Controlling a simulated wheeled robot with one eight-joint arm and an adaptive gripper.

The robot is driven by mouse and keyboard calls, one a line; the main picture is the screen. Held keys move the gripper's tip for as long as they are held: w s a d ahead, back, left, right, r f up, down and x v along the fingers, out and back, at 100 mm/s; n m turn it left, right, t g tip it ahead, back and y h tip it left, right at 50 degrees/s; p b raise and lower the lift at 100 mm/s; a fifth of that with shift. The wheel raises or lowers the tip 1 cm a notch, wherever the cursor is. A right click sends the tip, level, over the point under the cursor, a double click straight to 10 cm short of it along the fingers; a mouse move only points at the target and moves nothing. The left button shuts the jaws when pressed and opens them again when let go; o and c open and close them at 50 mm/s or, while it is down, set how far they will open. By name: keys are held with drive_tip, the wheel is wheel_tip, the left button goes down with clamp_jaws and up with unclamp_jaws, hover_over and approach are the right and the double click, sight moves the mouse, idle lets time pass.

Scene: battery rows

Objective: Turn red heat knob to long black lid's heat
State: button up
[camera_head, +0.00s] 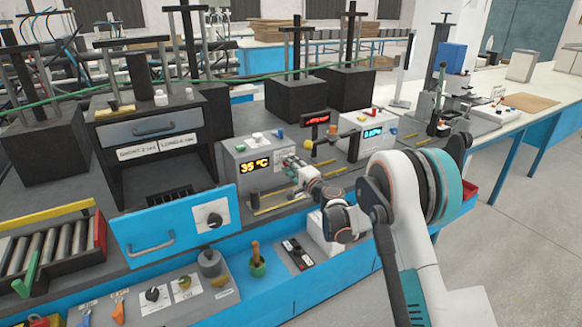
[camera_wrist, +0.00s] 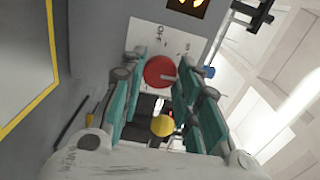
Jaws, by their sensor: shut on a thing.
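The red heat knob (camera_wrist: 160,71) has a pale pointer line and sits on a white plate on the grey control box (camera_head: 231,164). The box's display (camera_head: 255,166) reads 35 °C in yellow. My gripper (camera_wrist: 159,74) is shut on the red knob, a teal finger on each side. In the head view my gripper (camera_head: 292,168) is at the front of the box and hides most of the knob. Two white labels (camera_head: 138,152) (camera_head: 178,144) are on the black oven-like unit; their small text is hard to read. I cannot make out a long black lid.
A yellow round part (camera_wrist: 163,126) shows between my fingers in the wrist view. A blue panel (camera_head: 177,223) with a handle and dial stands in front. A white box (camera_head: 368,134) with a blue display is to the right. Rollers (camera_head: 45,252) lie at the left.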

idle(0.3)
drive_tip(key=o, duration=1.1)
drive_tip(key=v, duration=1.2)
